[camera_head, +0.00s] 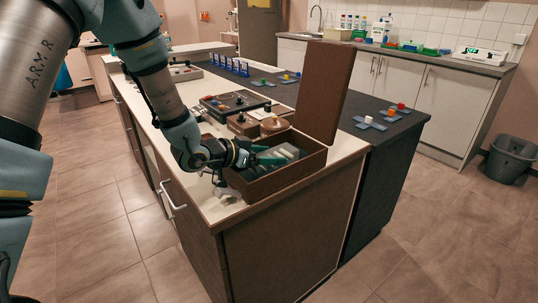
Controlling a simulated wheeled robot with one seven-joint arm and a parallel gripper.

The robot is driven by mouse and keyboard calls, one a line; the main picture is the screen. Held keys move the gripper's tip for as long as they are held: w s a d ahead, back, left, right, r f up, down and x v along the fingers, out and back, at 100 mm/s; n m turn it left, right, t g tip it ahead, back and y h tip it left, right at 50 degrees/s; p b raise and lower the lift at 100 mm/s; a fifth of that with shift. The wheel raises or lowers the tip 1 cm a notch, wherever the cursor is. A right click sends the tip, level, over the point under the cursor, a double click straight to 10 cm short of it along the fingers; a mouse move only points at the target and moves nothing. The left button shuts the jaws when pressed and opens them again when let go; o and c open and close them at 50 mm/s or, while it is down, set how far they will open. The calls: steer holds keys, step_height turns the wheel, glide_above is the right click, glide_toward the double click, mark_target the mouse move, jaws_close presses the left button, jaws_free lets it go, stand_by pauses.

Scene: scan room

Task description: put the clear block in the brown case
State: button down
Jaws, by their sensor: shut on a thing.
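The brown case (275,184) stands open near the front edge of the counter, with its lid (325,88) raised at the back right. My gripper (276,156) reaches in from the left over the case's left wall, with its teal fingers inside the outline of the case. It is shut on a small pale block at its fingertips, which looks like the clear block (288,150). The block is partly hidden by the fingers. I cannot tell whether it touches the case floor.
Blue cross-shaped holders with coloured blocks (370,123) lie on the dark counter to the right. A grey bin (511,158) stands at the far right. The floor in front is clear.

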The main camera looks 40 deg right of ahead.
jaws_free()
steer(key=shift+f, duration=0.1)
steer(key=shift+r, duration=0.2)
steer(key=b+v, duration=0.1)
steer(key=v, duration=1.1)
